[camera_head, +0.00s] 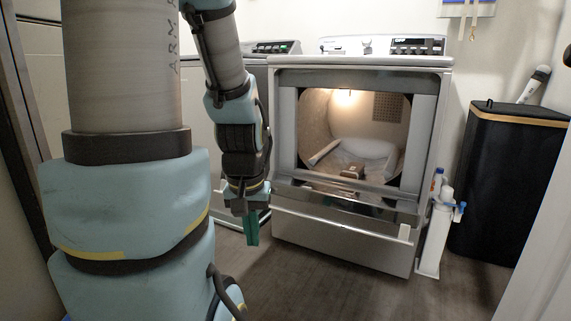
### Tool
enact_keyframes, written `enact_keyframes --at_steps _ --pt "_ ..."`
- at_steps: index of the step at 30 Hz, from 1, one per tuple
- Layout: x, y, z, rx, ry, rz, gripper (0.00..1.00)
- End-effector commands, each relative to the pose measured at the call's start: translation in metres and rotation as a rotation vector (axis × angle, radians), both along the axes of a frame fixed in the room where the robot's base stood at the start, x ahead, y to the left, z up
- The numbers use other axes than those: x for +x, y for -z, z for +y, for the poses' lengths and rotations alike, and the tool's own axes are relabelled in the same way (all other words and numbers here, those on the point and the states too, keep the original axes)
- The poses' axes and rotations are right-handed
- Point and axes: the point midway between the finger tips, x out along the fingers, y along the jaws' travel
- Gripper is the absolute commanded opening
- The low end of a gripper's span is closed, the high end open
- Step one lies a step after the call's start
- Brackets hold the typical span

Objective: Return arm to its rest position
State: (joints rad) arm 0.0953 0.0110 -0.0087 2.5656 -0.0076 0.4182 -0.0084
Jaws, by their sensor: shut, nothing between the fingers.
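My arm hangs down on the left side of the view, with its near links filling much of the left. My gripper (251,229) points down at the end of the arm, with its green fingers together and nothing between them. It is in front of the machines, left of the open dryer (360,59). From this one view I cannot tell how far it is from the dryer front. The dryer door (345,199) is folded down, and the lit drum (374,112) shows inside.
A second white machine (270,47) stands behind my arm, partly hidden. White bottles (435,235) stand at the dryer's right. A tall black hamper (508,185) is farther right. The dark floor (350,290) in front is clear. A pale wall edge (535,270) borders the lower right.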

Motion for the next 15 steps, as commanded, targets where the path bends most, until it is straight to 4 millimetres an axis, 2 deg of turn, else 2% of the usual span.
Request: enact_keyframes --at_steps 1,8,15 --pt "0.001 -0.02 -0.001 0.001 0.006 0.004 0.0" --pt "0.001 -0.065 -0.001 0.002 0.009 0.006 0.0" --pt "0.001 -0.137 -0.001 0.002 0.01 0.007 0.0"
